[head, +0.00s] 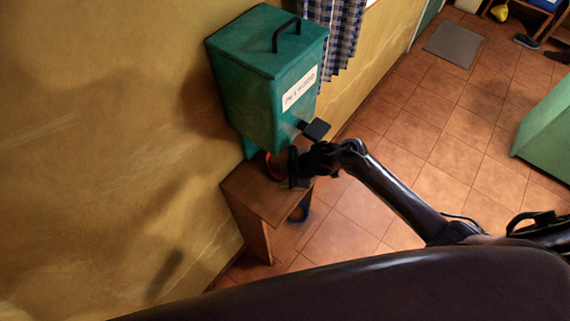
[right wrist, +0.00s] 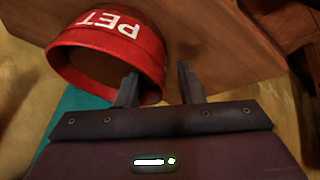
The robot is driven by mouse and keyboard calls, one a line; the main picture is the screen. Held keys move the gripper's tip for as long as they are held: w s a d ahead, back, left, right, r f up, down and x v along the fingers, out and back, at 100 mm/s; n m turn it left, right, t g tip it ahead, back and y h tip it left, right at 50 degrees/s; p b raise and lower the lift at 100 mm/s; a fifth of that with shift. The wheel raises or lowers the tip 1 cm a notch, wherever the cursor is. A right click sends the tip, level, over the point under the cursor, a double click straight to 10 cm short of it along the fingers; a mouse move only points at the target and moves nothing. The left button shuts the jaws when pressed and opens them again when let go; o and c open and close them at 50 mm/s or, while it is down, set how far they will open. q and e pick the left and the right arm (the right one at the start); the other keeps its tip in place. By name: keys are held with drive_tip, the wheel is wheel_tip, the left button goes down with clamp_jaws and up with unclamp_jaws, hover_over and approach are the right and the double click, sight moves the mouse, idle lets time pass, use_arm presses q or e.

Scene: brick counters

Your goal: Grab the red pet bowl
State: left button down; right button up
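The red pet bowl (right wrist: 112,40) with white "PET" lettering is close up in the right wrist view, on a brown wooden surface. In the head view a small part of the bowl (head: 271,168) shows on the wooden stand (head: 262,196), under the green dispenser; the rest is hidden. My right gripper (right wrist: 157,86) is open, its fingers apart. One finger overlaps the bowl's opening and the other is outside, with the near wall between them; I cannot tell whether they touch it. In the head view the right gripper (head: 296,166) is at the stand. My left gripper is out of view.
The green dispenser (head: 262,85) with a black handle and a white label hangs over the stand, close to my right gripper. A yellow wall (head: 110,130) is at the left. A blue object (head: 299,214) is low in the stand. Tiled floor (head: 440,150) is open to the right.

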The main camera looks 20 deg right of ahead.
drive_tip(key=shift+w+a+f, duration=0.15)
drive_tip(key=shift+f, duration=0.25)
clamp_jaws()
drive_tip(key=shift+r, duration=0.1)
